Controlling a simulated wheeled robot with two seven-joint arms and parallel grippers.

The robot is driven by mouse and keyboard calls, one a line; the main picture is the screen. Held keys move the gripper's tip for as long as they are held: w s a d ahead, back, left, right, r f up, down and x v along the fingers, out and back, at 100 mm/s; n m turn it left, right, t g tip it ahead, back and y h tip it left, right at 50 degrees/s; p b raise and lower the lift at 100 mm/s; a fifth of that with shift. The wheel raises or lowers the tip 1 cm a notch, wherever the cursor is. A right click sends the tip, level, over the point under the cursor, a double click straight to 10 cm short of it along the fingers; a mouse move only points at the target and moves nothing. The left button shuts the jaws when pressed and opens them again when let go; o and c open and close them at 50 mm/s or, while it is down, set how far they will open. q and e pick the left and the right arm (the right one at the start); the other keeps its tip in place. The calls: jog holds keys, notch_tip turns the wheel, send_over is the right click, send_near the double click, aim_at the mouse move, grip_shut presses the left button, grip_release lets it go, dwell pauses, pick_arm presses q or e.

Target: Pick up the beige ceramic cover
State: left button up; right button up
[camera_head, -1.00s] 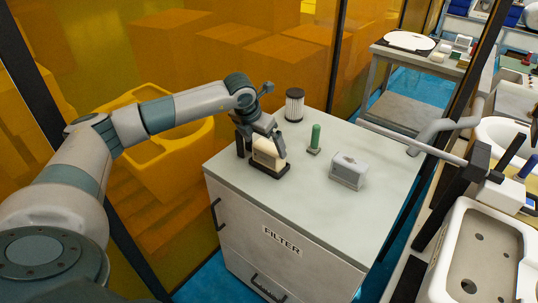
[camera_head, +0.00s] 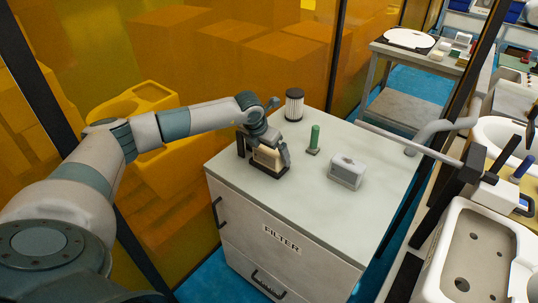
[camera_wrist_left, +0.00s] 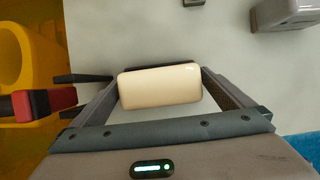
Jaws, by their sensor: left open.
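The beige ceramic cover (camera_head: 266,158) is a rounded block in a dark holder (camera_head: 270,172) on the filter cabinet's top. In the left wrist view the cover (camera_wrist_left: 160,86) lies between the two fingers of my left gripper (camera_wrist_left: 160,82). The gripper also shows in the head view (camera_head: 264,155), over the cover. It is open, with one finger on each side of the cover. Small gaps seem to show beside the cover, and I cannot tell whether either finger touches it. My right gripper is not in view.
On the cabinet top (camera_head: 325,205) stand a black-and-white filter cylinder (camera_head: 294,104), a green-handled piece (camera_head: 314,140) and a grey box (camera_head: 346,172). A yellow bin (camera_head: 135,105) is behind my arm at left. A beige basin (camera_head: 470,255) is at right. The cabinet's front right top is clear.

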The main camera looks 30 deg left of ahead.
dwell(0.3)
pick_arm(q)
jog(key=c, duration=1.3)
jog(key=shift+r, duration=0.2)
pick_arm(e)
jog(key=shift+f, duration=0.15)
